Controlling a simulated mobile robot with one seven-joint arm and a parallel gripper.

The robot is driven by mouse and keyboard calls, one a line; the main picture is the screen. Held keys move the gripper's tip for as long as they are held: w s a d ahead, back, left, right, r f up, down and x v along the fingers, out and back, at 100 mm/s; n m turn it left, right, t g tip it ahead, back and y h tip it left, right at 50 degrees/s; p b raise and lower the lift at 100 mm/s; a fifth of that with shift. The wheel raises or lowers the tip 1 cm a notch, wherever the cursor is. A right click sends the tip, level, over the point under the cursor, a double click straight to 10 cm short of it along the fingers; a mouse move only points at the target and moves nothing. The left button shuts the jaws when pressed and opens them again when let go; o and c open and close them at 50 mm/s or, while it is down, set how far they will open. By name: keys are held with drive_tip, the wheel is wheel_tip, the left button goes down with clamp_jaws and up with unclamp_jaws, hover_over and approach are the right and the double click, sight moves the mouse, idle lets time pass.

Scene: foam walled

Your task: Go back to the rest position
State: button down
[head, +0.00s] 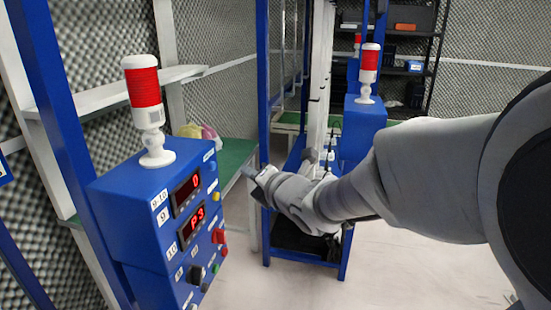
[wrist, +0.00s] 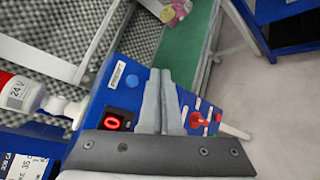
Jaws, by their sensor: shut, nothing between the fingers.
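My gripper (wrist: 163,100) is shut and empty, with its two grey fingers side by side in the wrist view. In the head view my arm reaches in from the right, and the gripper end (head: 250,171) is just right of a blue control box (head: 130,205). The box also shows in the wrist view (wrist: 127,78), behind the fingers. It has red digit displays (head: 187,192), knobs and buttons. I cannot tell whether the fingers touch the box, but a gap shows in the head view.
A red and white signal lamp (head: 144,95) stands on the box. A green-topped table (head: 233,155) is behind it. A blue frame (head: 265,225) with another box (head: 362,125) and lamp (head: 369,72) stands beyond my arm. The pale floor (head: 400,275) at lower right is clear.

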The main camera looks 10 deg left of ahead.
drive_tip(key=s+d+r+m+h, duration=0.15)
drive_tip(key=d+m+h, duration=0.25)
drive_tip(key=d+m, duration=0.5)
drive_tip(key=s+d+f+m+h, duration=0.1)
drive_tip(key=s+d+m+h, duration=0.2)
drive_tip(key=d+m, duration=0.55)
drive_tip(key=s+d+f+m+g+h, duration=0.25)
drive_tip(key=s+d+m, duration=0.4)
drive_tip(key=s, duration=0.35)
drive_tip(key=s+d+f+m+g+h, duration=0.1)
drive_tip(key=s+d+m+g, duration=0.2)
drive_tip(key=s+d+m, duration=0.45)
drive_tip(key=s+a+r+m+p, duration=0.1)
drive_tip(key=s+a+r+p, duration=0.1)
drive_tip(key=r+p, duration=1.1)
drive_tip(key=shift+s+r+p, duration=0.2)
drive_tip(key=shift+s+p, duration=0.3)
drive_tip(key=shift+s, duration=0.15)
drive_tip(key=shift+d+g, duration=0.15)
drive_tip(key=shift+g, duration=0.1)
